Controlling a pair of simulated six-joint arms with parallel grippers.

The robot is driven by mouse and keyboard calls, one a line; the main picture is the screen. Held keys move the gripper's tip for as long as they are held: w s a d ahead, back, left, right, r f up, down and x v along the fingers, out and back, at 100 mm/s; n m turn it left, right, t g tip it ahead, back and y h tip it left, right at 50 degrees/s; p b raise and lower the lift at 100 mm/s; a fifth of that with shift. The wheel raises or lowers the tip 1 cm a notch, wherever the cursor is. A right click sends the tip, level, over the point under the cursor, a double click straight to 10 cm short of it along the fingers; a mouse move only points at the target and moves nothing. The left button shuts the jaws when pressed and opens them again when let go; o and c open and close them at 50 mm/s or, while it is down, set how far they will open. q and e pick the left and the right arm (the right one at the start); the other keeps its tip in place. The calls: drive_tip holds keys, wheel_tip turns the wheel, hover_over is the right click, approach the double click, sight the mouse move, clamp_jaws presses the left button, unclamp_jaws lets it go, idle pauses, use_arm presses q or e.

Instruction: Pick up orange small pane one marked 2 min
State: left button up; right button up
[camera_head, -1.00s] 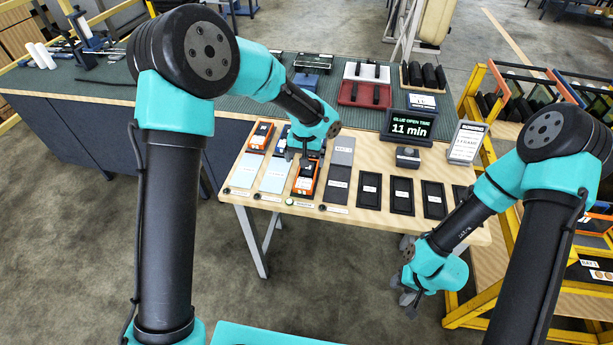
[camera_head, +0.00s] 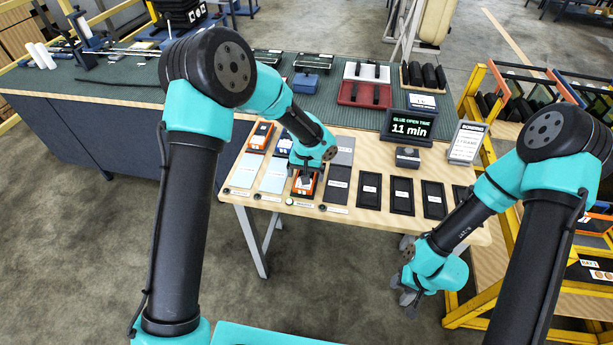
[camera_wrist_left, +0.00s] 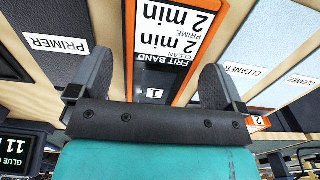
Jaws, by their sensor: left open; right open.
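The orange-edged small pane (camera_head: 304,188) lies at the front of the bench, partly hidden by my left gripper (camera_head: 306,176). In the left wrist view the pane (camera_wrist_left: 172,45) appears upside down; its white label reads 2 min, PRIME, CLEAN and FRIT BAND, with a small tag 1. The left gripper's open fingers (camera_wrist_left: 156,80) stand on either side of it, with gaps visible; nothing is held. I cannot tell how high the fingertips are above it. My right gripper (camera_head: 410,298) is open and empty, off the bench's front right edge.
Another orange-edged pane (camera_head: 261,136) lies farther back left. Pale blue cleaner pads (camera_head: 273,175) are left of the pane; a grey primer pad (camera_head: 337,186) and black pads (camera_head: 401,194) are right. A timer display (camera_head: 410,128) reads 11 min. A yellow rack (camera_head: 478,85) stands at right.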

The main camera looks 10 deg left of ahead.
use_arm(q)
drive_tip(key=shift+f, duration=0.45)
drive_tip(key=c, duration=1.2)
drive_tip(key=shift+r, duration=0.1)
drive_tip(key=shift+r, duration=1.35)
drive_tip(key=s+d+r, duration=0.2)
drive_tip(key=s, duration=1.3)
drive_tip(key=shift+s+d, duration=0.4)
